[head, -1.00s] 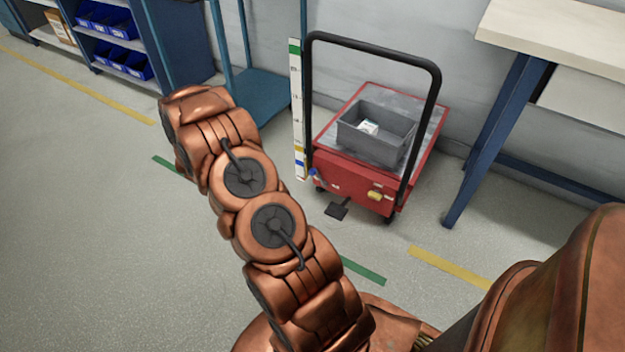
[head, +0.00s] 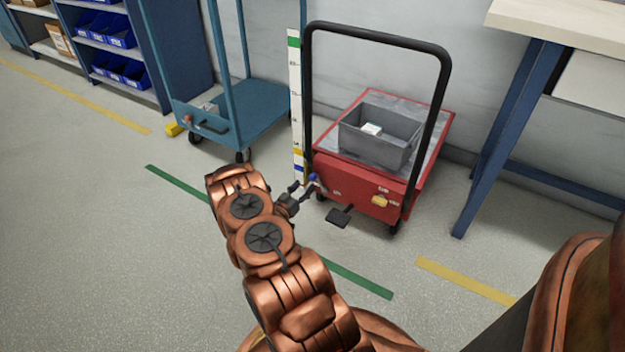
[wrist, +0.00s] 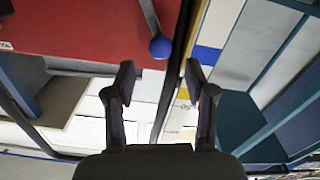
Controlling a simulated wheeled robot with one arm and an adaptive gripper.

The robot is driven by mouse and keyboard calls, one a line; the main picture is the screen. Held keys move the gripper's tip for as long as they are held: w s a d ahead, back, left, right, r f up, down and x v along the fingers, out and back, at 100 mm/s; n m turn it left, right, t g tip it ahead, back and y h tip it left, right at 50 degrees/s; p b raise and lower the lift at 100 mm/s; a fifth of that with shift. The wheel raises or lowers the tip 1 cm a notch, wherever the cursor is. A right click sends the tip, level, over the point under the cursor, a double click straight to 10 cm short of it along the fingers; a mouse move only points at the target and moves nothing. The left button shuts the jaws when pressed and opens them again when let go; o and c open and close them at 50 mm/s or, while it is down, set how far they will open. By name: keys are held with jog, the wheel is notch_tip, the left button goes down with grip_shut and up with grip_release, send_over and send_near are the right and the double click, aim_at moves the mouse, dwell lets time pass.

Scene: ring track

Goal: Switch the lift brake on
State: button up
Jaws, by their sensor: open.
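The red lift cart (head: 360,185) stands at right of centre in the head view. A small blue knob (head: 312,177) sits at its left front edge. In the wrist view the blue knob (wrist: 160,47) tips a grey lever (wrist: 149,14) in front of the red body. My gripper (head: 304,188) is close to the knob in the head view. In the wrist view my gripper (wrist: 158,70) is open and empty, with the knob just beyond the gap between its fingertips. No contact with the knob shows. No label for the brake is readable.
A black push handle (head: 440,100) rises over the cart, which carries a grey bin (head: 378,150). A black pedal (head: 339,216) juts from its front. A striped measuring post (head: 296,110) and a blue trolley (head: 235,112) stand left. A workbench leg (head: 500,140) stands right.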

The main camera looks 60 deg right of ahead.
aim_at(311, 178)
jog(key=shift+w+d+b, duration=0.15)
jog(key=shift+d+b, duration=1.1)
jog(key=shift+d, duration=2.3)
grip_shut()
